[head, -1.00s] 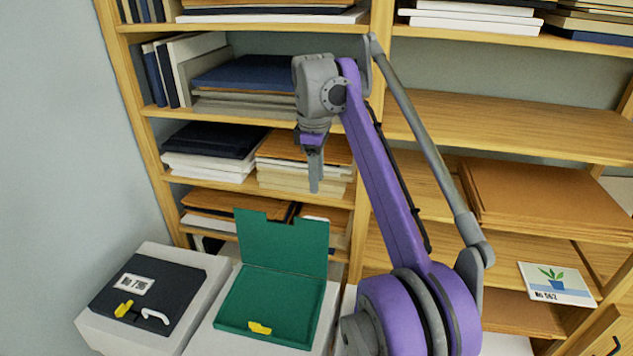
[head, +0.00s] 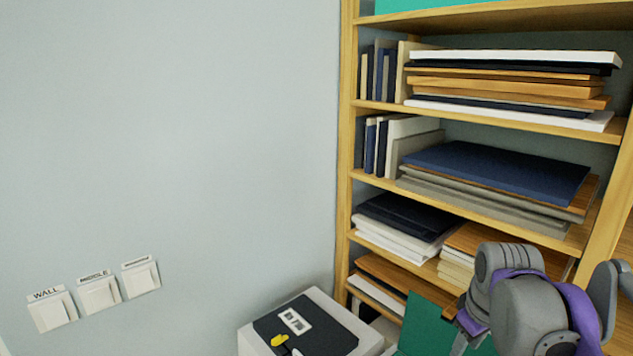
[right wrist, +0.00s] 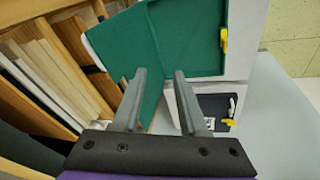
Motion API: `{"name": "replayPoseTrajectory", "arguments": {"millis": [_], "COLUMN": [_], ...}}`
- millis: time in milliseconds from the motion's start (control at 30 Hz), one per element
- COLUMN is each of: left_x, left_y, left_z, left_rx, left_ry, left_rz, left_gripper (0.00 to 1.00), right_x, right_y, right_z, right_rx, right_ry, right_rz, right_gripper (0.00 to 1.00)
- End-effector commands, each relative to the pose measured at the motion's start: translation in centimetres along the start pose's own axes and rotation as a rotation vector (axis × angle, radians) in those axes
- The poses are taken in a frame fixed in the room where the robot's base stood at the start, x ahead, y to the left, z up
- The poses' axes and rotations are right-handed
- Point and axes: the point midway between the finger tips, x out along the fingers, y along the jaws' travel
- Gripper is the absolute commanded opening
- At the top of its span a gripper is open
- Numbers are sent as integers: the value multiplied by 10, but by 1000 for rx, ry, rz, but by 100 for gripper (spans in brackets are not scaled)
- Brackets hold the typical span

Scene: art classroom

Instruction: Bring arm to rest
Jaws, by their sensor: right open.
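My right arm, purple and grey, comes in at the lower right of the head view, with my right gripper (head: 470,335) pointing down in front of the shelf. In the right wrist view my right gripper (right wrist: 158,80) is open, with two grey fingers apart and nothing between them. Part of the green case (head: 425,325) also shows in the head view, partly hidden by my arm. My left gripper does not show.
A wooden shelf (head: 350,150) with stacked boards and books stands at the right. Several white switches (head: 98,294) are on the bare wall at the left.

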Motion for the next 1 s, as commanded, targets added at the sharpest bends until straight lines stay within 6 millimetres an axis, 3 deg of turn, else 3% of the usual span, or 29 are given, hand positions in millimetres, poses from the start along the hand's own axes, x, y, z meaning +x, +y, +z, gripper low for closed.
{"name": "replayPoseTrajectory", "arguments": {"millis": [33, 300, 500, 700, 1000], "left_x": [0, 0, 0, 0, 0], "left_y": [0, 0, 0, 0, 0], "left_z": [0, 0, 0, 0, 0], "left_rx": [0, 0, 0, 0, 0], "left_ry": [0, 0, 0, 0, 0], "left_rz": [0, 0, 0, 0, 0], "left_gripper": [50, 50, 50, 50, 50], "right_x": [10, 72, 114, 130, 130], "right_y": [-19, -106, -152, -167, -168], "right_z": [10, 66, 106, 121, 121], "right_rx": [28, 236, 356, 406, 409], "right_ry": [25, 176, 260, 293, 294], "right_rz": [6, 12, -10, -23, -23], "right_gripper": [42, 42, 42, 42, 42]}}
